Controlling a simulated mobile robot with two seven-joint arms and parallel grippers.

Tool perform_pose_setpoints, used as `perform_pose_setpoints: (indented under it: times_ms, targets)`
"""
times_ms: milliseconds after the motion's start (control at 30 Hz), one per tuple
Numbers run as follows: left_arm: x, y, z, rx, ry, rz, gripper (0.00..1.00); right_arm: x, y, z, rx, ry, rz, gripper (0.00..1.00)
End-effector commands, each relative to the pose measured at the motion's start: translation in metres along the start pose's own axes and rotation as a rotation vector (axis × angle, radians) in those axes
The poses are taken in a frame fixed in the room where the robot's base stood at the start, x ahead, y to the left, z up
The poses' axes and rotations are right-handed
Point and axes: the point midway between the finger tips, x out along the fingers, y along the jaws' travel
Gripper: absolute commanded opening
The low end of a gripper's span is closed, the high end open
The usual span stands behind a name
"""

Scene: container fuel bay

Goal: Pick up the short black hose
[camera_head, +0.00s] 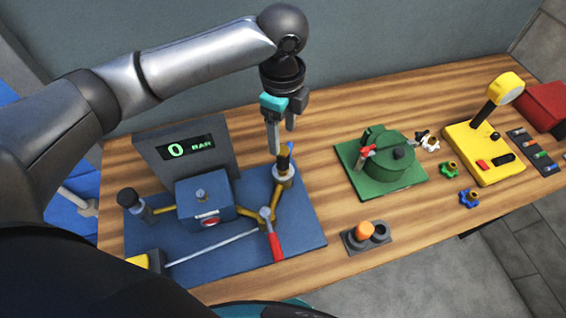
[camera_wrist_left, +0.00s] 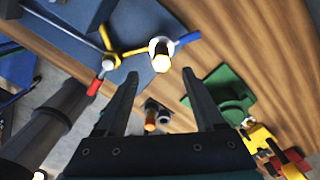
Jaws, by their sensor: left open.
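I cannot make out a short black hose for certain in either view. My left gripper (camera_head: 282,140) is open and empty, pointing down above the right part of the blue base plate (camera_head: 300,232). Its fingers are just above an upright fitting (camera_head: 283,180) with a blue lever. In the left wrist view the open fingers (camera_wrist_left: 160,76) have nothing between their tips, and the fitting (camera_wrist_left: 160,60) shows just beyond them. My right gripper is not in view.
The blue plate carries a gauge box reading 0 BAR (camera_head: 188,150), yellow pipes and a red-handled valve (camera_head: 272,238). A green canister (camera_head: 385,160), an orange-capped holder (camera_head: 366,237) and a yellow device (camera_head: 482,150) stand to the right.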

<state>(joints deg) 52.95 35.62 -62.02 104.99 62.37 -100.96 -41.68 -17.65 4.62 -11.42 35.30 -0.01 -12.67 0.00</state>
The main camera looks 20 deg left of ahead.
Motion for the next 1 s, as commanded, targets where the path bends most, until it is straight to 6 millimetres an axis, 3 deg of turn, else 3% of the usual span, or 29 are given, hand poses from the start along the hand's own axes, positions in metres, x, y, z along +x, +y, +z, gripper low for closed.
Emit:
perform_pose_setpoints:
  times_ms: [100, 367, 700, 1000]
  targets:
    - [0.023, 0.001, 0.0, -0.001, 0.0, 0.003, 0.7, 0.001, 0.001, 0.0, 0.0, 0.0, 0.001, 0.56]
    - [0.044, 0.0, 0.0, 0.0, 0.0, 0.001, 0.7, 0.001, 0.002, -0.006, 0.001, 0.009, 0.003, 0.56]
    - [0.088, 0.0, -0.001, 0.0, 0.0, 0.0, 0.7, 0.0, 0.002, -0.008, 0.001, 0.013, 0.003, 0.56]
    - [0.093, 0.0, -0.001, 0.001, -0.001, -0.002, 0.69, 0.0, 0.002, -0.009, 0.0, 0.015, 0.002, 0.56]
